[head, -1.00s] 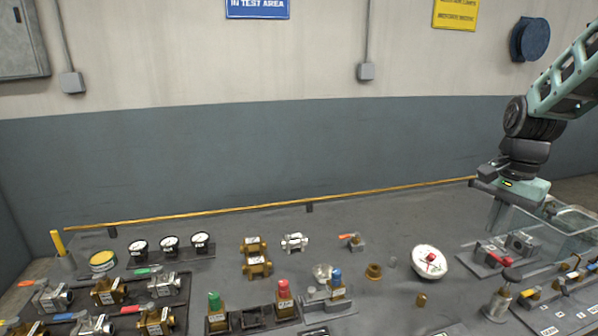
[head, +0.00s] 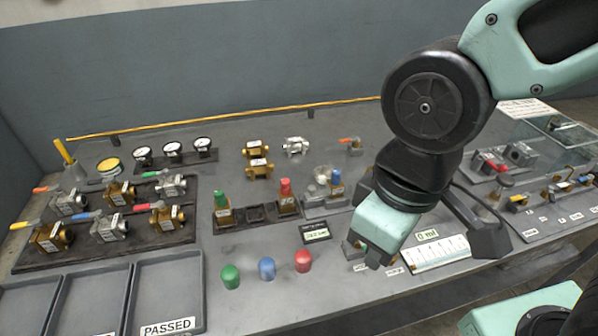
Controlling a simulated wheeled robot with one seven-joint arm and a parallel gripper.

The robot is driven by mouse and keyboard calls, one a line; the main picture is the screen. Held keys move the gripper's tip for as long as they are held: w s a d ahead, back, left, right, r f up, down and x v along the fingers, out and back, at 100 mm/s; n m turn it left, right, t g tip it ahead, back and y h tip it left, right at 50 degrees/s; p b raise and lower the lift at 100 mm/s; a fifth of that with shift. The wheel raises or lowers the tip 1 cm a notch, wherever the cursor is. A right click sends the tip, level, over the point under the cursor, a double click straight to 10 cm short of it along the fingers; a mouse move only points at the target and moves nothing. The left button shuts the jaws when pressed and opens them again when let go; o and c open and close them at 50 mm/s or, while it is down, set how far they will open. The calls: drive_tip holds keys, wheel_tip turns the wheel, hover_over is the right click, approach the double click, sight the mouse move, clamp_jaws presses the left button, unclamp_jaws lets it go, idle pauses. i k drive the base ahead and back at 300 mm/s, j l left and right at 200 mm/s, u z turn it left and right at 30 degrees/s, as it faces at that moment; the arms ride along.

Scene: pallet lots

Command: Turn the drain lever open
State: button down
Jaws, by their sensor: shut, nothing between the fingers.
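My gripper (head: 364,256) is in the head view, pointing down over the front of the bench, left of the white ruled plate; its fingers are shut with nothing between them. At the right is a panel with brass valves and small coloured levers: a yellow one (head: 519,199) and a blue one (head: 586,179). Behind it, a red lever (head: 495,165) sits on a grey fixture. I cannot tell which of these is the drain lever; the labels are too small to read. My gripper is apart from all of them, to their left.
Several valves with coloured levers stand on a black rack (head: 120,238) at left. Grey trays (head: 167,290), one marked PASSED, lie in front. Green (head: 230,277), blue (head: 267,268) and red (head: 303,261) caps stand near the gripper. A clear-walled box (head: 560,130) is at back right.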

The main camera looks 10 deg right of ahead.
sight(526, 196)
drive_tip(key=z, duration=1.25)
